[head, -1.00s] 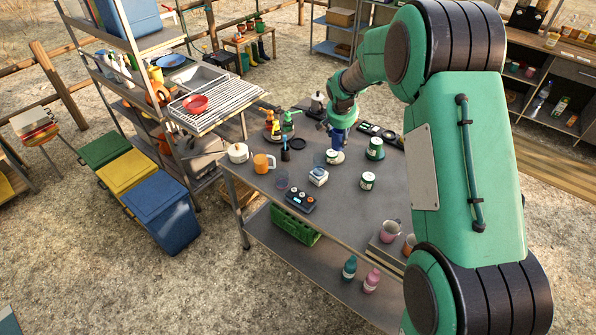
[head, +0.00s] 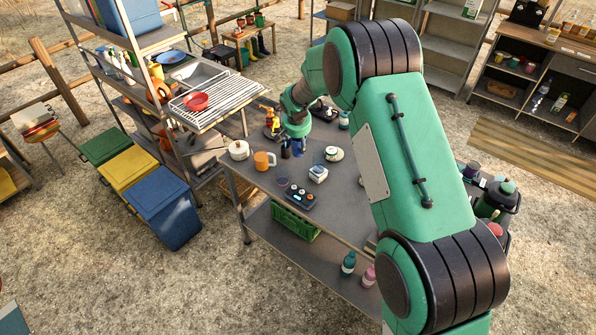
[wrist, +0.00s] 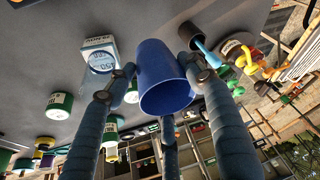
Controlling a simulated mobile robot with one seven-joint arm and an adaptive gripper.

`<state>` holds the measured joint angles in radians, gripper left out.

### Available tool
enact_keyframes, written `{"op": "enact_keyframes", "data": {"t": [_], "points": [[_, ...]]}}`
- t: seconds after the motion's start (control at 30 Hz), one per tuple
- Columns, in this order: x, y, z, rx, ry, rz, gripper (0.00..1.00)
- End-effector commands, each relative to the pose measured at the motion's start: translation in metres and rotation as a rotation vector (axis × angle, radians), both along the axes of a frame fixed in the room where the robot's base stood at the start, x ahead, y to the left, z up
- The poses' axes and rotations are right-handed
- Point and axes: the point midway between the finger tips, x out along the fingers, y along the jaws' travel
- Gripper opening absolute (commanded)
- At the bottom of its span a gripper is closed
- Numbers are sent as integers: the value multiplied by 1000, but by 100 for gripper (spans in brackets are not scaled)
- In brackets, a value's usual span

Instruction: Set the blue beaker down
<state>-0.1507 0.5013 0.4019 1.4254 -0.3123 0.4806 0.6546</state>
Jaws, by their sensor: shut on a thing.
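The blue beaker (wrist: 163,68) is between the fingers of my gripper (wrist: 160,80) in the wrist view, and the fingers are shut on it. In the head view my gripper (head: 297,133) hangs over the far left part of the grey table (head: 340,195). Only a small part of the beaker (head: 299,152) shows below it there. The beaker is beside a dark bottle (head: 285,148). I cannot tell whether its base touches the table top.
An orange mug (head: 263,161) and a white pot (head: 239,150) stand to the left. Bare table lies right of the box.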

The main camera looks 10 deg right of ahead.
Motion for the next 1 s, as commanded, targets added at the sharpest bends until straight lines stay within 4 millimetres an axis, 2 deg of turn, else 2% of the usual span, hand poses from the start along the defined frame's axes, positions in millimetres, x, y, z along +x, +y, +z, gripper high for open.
{"op": "enact_keyframes", "data": {"t": [0.37, 0.47, 0.8, 1.0], "points": [[0, 0, -2, 0, 0, 0, 28], [0, 0, -10, 0, 0, -1, 28], [0, 0, -55, 0, 0, -1, 28], [1, 0, -62, 1, -1, -1, 28]]}}
